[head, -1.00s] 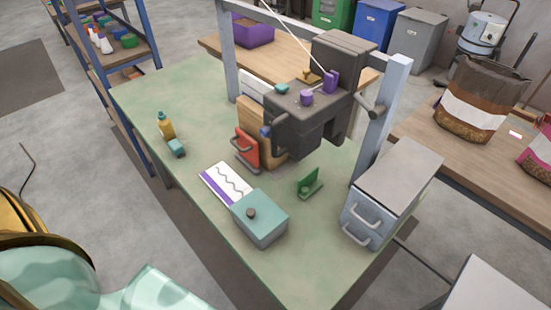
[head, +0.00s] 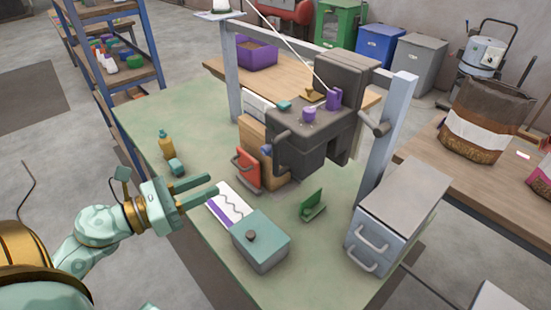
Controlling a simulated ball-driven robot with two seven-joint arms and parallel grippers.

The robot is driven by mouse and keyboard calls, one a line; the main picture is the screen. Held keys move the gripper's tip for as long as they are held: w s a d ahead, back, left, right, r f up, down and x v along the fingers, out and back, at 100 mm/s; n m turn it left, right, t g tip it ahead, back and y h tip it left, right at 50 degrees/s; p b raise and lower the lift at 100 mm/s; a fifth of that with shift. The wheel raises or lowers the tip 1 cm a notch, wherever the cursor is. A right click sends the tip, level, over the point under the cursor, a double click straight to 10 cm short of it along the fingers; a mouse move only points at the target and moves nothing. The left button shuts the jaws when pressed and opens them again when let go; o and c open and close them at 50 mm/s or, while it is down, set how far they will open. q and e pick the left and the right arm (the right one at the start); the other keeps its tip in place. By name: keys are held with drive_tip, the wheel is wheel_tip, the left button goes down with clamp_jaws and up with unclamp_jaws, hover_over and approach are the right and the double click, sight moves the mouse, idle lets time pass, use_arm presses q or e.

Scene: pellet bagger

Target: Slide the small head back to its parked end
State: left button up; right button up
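The dark grey machine head (head: 311,134) hangs at the gantry's crossbeam (head: 290,40), close to its right post (head: 387,140). It has a handle at its lower left and a crank-like knob at its right. I take it to be the small head; no parked-end mark can be made out. My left gripper (head: 212,184) is open and empty, over the bench's left edge near the white and purple sheet. It is well apart from the head. My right gripper is not in view.
On the green bench (head: 200,90) are a teal box (head: 260,243), a green bracket (head: 312,206), a red-handled piece (head: 247,169), an amber bottle (head: 166,144) and a grey drawer cabinet (head: 402,205). The bench's left part is mostly clear.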

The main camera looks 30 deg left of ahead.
sight(275, 170)
use_arm(q)
drive_tip(key=shift+m, duration=0.7)
drive_tip(key=p+x, duration=0.1)
drive_tip(key=x, duration=0.4)
drive_tip(key=p+x, duration=0.2)
drive_tip(key=x, duration=0.4)
drive_tip(key=d+p+x, duration=0.1)
drive_tip(key=x, duration=0.4)
drive_tip(key=shift+s+d+r, duration=0.1)
drive_tip(key=shift+d+r, duration=0.05)
drive_tip(key=shift+r, duration=0.2)
clamp_jaws()
